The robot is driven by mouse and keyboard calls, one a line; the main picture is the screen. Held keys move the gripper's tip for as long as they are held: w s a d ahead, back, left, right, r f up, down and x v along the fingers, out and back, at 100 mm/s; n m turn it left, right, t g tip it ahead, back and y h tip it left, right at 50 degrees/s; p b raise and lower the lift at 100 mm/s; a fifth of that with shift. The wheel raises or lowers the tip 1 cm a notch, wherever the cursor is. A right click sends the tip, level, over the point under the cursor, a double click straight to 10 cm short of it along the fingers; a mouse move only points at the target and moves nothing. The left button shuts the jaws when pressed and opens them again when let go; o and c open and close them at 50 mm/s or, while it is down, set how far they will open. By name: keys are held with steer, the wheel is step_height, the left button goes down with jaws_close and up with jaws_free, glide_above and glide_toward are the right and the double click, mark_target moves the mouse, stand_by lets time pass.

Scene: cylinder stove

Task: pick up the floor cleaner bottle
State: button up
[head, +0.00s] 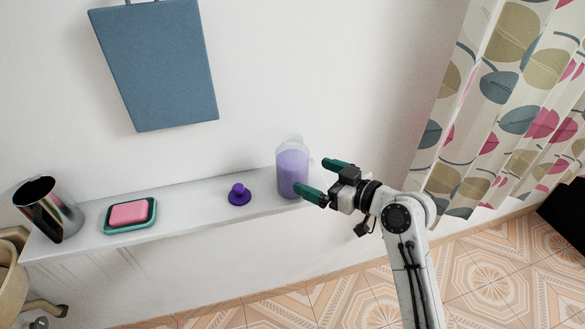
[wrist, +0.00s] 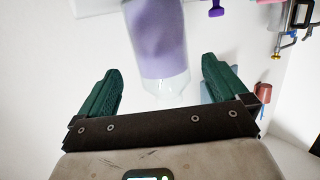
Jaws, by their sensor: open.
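The floor cleaner bottle (head: 292,170) is a clear bottle with purple liquid. It stands upright near the right end of a narrow white shelf (head: 180,216) in the head view. My gripper (head: 309,177) is open at the bottle's right side, with one green finger low in front of it and the other higher up behind. In the wrist view the bottle (wrist: 160,45) appears upside down, its clear neck end pointing between the open fingers of my gripper (wrist: 161,85). I cannot tell whether a finger touches it.
A purple knobbed object (head: 239,195) stands left of the bottle. Further left are a pink soap bar (head: 129,212) on a teal dish (head: 151,219) and a shiny metal pitcher (head: 62,222). A blue board (head: 158,65) hangs above. A patterned curtain (head: 500,110) is at right.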

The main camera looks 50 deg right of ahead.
mark_target(293, 170)
steer(key=w, duration=0.2)
steer(key=w+f+p, duration=0.1)
steer(key=w, duration=0.2)
steer(key=w+f, duration=0.1)
steer(key=w, duration=0.1)
steer(key=shift+w+f+p, duration=0.2)
steer(key=shift+w+p, duration=0.15)
steer(key=shift+c, duration=0.3)
steer(key=shift+r, duration=0.1)
steer(key=c, duration=1.3)
